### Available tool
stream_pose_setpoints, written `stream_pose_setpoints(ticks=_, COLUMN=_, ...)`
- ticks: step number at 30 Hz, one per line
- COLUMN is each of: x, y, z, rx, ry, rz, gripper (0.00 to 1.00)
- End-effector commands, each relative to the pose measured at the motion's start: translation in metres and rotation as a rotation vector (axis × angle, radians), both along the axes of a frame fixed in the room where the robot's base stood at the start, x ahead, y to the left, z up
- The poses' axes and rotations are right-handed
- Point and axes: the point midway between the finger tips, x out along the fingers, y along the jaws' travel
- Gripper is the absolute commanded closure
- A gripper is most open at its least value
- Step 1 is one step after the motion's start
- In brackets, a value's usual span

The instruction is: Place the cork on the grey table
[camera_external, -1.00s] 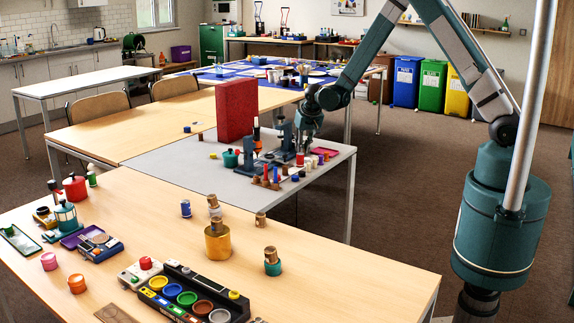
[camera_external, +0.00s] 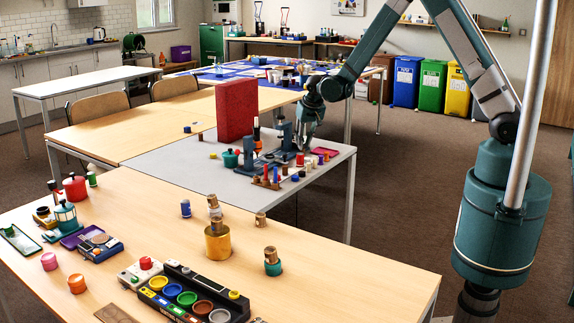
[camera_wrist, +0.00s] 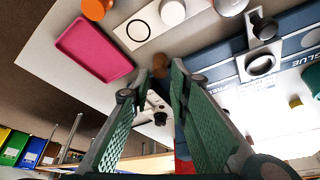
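The grey table (camera_external: 165,163) stands in the middle of the external view, between wooden tables. My gripper (camera_external: 304,147) is over its right part, pointing down among small objects. In the wrist view, my gripper (camera_wrist: 156,84) shows its two green fingers apart. A small brown piece, perhaps the cork (camera_wrist: 160,65), shows between the fingertips. I cannot tell whether it touches them or lies below. In the external view I cannot make it out at the gripper. Cork-like tops also show on bottles (camera_external: 270,250) on the front wooden table.
A pink tray (camera_wrist: 94,48) lies beside the gripper. Blue stands (camera_external: 248,160), a teal pot (camera_external: 230,158) and coloured pegs are close by. A tall red block (camera_external: 237,110) stands at the table's back. The table's left part is clear.

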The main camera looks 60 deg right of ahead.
Motion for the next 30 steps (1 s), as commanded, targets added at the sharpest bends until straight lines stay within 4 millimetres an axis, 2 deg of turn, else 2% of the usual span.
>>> stream_pose_setpoints(ticks=6, x=-0.010, y=0.007, z=0.028, rx=0.000, ry=0.000, rz=0.000, gripper=0.81)
stream_pose_setpoints(ticks=16, x=-0.021, y=0.015, z=0.062, rx=0.000, ry=0.000, rz=0.000, gripper=0.81)
stream_pose_setpoints(ticks=22, x=-0.025, y=0.017, z=0.072, rx=0.000, ry=0.000, rz=0.000, gripper=0.81)
stream_pose_setpoints(ticks=30, x=-0.026, y=0.017, z=0.074, rx=0.000, ry=0.000, rz=0.000, gripper=0.81)
